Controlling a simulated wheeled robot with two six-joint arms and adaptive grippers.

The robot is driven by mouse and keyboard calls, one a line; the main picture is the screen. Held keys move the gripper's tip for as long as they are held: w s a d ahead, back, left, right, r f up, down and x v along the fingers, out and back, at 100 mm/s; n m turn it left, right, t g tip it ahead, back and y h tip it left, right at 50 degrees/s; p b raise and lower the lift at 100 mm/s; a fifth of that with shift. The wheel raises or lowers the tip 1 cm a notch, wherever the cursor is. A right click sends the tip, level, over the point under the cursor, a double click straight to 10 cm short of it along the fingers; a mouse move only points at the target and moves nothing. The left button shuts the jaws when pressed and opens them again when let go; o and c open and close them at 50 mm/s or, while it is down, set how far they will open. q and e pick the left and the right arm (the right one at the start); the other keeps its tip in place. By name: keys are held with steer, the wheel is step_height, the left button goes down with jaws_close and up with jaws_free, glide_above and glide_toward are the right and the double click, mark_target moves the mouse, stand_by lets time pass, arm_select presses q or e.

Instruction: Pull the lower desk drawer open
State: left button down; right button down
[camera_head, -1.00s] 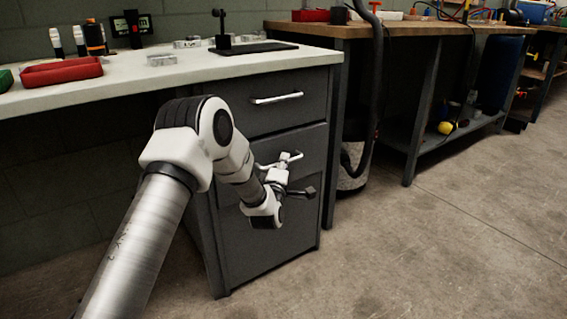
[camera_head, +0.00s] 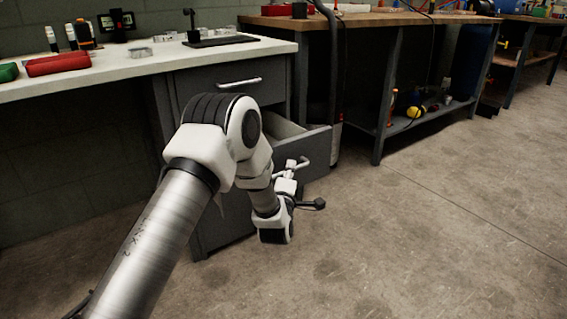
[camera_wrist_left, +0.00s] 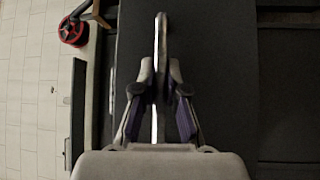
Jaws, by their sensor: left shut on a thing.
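The lower desk drawer (camera_head: 319,152) stands pulled out from the grey cabinet, with part of its pale inside showing behind its front. My left gripper (camera_head: 291,170) is at the drawer's front, shut on the drawer's bar handle (camera_head: 302,163). In the left wrist view the handle (camera_wrist_left: 161,45) runs upright between the two fingers of my left gripper (camera_wrist_left: 158,90), against the dark drawer front (camera_wrist_left: 220,80). My left arm hides part of the cabinet and drawer. My right gripper is not in view.
The upper drawer with its handle (camera_head: 240,83) is closed. The white desk top (camera_head: 150,66) holds a red tray (camera_head: 58,64) and small items. A wooden workbench (camera_head: 370,19) stands behind to the right. The concrete floor (camera_head: 430,230) in front is clear.

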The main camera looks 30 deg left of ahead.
arm_select(q)
steer(key=shift+s+d, duration=0.35)
steer(key=shift+d, duration=0.45)
steer(key=shift+s+d, duration=0.35)
steer(key=shift+d, duration=0.5)
steer(key=shift+s+d, duration=0.35)
steer(key=shift+d, duration=0.45)
steer(key=c, duration=1.2)
jaws_free()
steer(key=v, duration=1.2)
steer(key=shift+f, duration=0.1)
